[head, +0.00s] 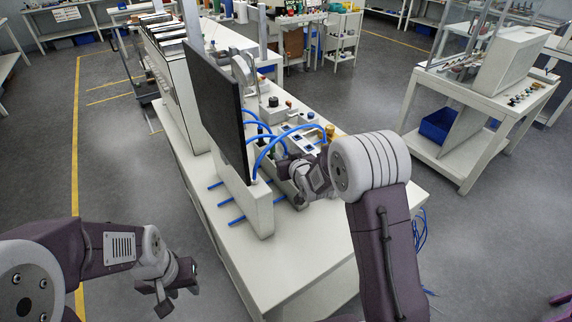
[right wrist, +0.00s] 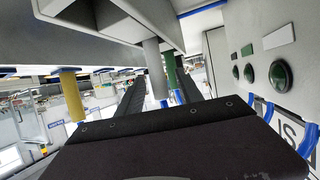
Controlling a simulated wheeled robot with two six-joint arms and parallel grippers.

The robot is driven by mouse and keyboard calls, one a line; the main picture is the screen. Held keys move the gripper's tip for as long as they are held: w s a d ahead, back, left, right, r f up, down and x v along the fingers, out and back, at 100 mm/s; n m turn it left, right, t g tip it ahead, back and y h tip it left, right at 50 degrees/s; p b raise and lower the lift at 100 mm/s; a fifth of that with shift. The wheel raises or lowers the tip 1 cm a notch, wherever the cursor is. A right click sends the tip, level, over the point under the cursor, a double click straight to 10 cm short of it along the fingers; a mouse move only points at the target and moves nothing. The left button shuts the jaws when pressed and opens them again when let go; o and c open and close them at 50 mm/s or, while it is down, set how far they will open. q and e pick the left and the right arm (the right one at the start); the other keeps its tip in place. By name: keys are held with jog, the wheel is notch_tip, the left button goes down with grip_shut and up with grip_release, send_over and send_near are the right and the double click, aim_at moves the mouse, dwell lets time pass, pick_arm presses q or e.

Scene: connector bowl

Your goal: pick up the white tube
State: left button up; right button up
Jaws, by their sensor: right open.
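The white tube (right wrist: 155,67) shows in the right wrist view as a pale grey-white cylinder with a blue hose at its lower end in the picture. My right gripper (right wrist: 156,88) is open, with one dark finger on each side of the tube in the picture. I cannot tell whether they touch it. In the head view my right gripper (head: 306,180) is beside the connector unit, partly covered by my arm. I cannot make out the white tube there. My left gripper (head: 174,292) hangs left of the table, away from the tube; its jaw opening is unclear.
A green tube (right wrist: 171,72) stands close to the white one, and a yellow tube (right wrist: 72,97) is farther left. Blue hoses (head: 262,152) arch over the white table (head: 285,262). A black screen (head: 215,108) stands on the table. A panel with round buttons (right wrist: 281,74) is at right.

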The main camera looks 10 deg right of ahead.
grip_shut()
notch_tip(320, 180, up, 10)
jog(key=shift+r, duration=0.1)
dwell(0.4)
